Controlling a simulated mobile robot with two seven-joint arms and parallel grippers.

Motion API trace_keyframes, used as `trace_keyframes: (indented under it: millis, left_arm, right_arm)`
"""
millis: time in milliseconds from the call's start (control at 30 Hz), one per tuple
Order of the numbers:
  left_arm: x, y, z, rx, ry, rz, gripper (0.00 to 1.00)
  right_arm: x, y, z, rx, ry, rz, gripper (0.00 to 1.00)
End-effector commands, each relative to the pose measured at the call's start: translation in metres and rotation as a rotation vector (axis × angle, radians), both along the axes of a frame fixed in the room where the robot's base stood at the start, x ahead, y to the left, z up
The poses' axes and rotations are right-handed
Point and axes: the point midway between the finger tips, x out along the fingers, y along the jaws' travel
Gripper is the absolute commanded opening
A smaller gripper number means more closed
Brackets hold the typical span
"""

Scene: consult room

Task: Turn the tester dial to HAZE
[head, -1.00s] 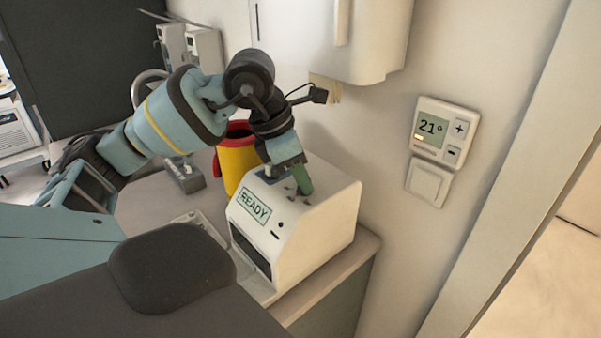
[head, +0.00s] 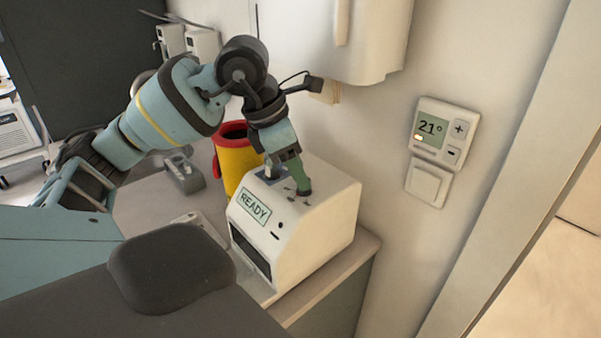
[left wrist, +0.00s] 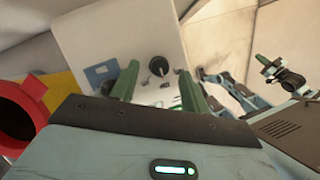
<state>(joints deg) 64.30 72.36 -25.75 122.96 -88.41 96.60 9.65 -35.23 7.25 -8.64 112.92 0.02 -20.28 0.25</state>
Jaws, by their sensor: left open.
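The tester is a white box (head: 310,230) on the counter, with a READY screen on its slanted face. My left gripper (head: 289,178) is over its top, pointing down, with one green finger at the dial area. In the left wrist view, the tester (left wrist: 130,35) fills the upper middle and its dark round dial (left wrist: 158,67) lies between my open green fingers (left wrist: 159,88). I cannot tell whether they touch it. The dial's setting is too small to read. A small blue panel (left wrist: 102,73) is left of the dial. What looks like my right gripper (left wrist: 268,66) shows at the right.
A yellow bin with a red rim (head: 236,165) stands behind the tester. A grey device (head: 184,174) lies on the counter to the left. A thermostat (head: 442,130) and a switch (head: 427,184) are on the wall. A white dispenser (head: 335,40) hangs above.

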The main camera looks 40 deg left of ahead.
Motion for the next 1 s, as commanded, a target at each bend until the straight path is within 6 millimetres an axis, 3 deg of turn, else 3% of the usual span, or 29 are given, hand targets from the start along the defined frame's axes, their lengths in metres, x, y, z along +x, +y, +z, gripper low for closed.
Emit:
trace_keyframes:
  millis: [200, 400, 1000]
  left_arm:
    - [-0.011, 0.008, 0.035, 0.0, -0.006, 0.0, 0.46]
    - [-0.017, 0.012, 0.051, 0.0, -0.003, 0.001, 0.46]
    - [-0.018, 0.012, 0.052, -0.001, -0.001, 0.0, 0.46]
  right_arm:
    - [0.002, 0.0, 0.002, 0.0, -0.005, 0.001, 0.0]
    - [0.003, 0.001, 0.003, 0.002, -0.008, -0.002, 0.0]
    - [0.003, 0.003, 0.003, 0.008, -0.007, -0.008, 0.0]
